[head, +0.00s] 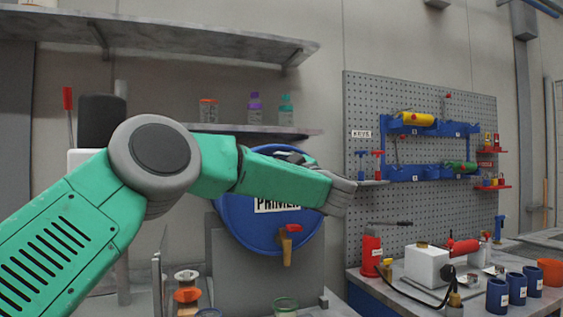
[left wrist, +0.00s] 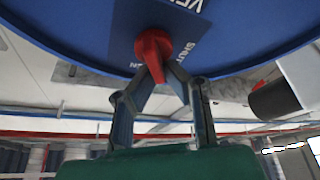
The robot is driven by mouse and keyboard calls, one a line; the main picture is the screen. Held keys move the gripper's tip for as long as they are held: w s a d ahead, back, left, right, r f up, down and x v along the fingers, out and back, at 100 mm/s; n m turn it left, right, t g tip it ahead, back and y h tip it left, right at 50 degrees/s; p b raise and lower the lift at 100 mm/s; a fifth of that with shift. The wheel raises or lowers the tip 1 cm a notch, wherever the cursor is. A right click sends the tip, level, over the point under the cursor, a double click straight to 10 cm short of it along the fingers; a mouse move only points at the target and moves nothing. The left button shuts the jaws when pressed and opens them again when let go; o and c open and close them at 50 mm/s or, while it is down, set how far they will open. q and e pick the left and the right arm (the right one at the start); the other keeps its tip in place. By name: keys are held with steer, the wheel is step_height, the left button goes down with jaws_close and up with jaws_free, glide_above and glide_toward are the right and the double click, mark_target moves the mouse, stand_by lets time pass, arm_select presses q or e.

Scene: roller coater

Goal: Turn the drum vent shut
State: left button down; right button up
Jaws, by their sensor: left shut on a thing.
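The blue drum (head: 240,222) lies on its side on a grey stand, its round face with a "PRIMER" label partly covered by my left arm. In the left wrist view, the red drum vent (left wrist: 153,46) sits on a dark blue plate with lettering that includes "SHUT". Its red lever points toward my left gripper (left wrist: 159,76), whose dark fingers are closed on either side of it. In the head view the vent is hidden behind my arm. My right gripper is not in view.
Shelves with jars (head: 254,107) are on the wall behind the drum. A pegboard (head: 420,160) with a blue rack stands at right. A bench below holds a white device (head: 427,264), blue cups (head: 497,296) and a red bottle (head: 371,252).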

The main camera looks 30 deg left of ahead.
arm_select(q)
steer(key=n+g, duration=0.1)
steer(key=n, duration=0.3)
steer(key=n+g, duration=0.1)
steer(key=n, duration=0.2)
steer(key=shift+s+a+f+g+h, duration=0.1)
steer(key=shift+a+f+g+h, duration=0.1)
steer(key=shift+f+g+h, duration=0.15)
steer(key=shift+s+f+n+g+h+b, duration=0.15)
steer(key=shift+n+g+h, duration=0.1)
steer(key=shift+n, duration=0.65)
steer(key=shift+w+f+n+g+h+b, duration=0.1)
steer(key=shift+n+g+h, duration=0.15)
steer(key=shift+n, duration=0.65)
steer(key=shift+s+f+n+g+h+b, duration=0.15)
steer(key=shift+n+g+h, duration=0.1)
steer(key=shift+n, duration=0.65)
steer(key=shift+w+r, duration=0.1)
steer(key=shift+r, duration=0.1)
steer(key=c, duration=1.6)
jaws_free()
steer(key=shift+c, duration=0.2)
steer(key=shift+w+f, duration=0.25)
steer(key=shift+w, duration=0.05)
steer(key=shift+a, duration=0.1)
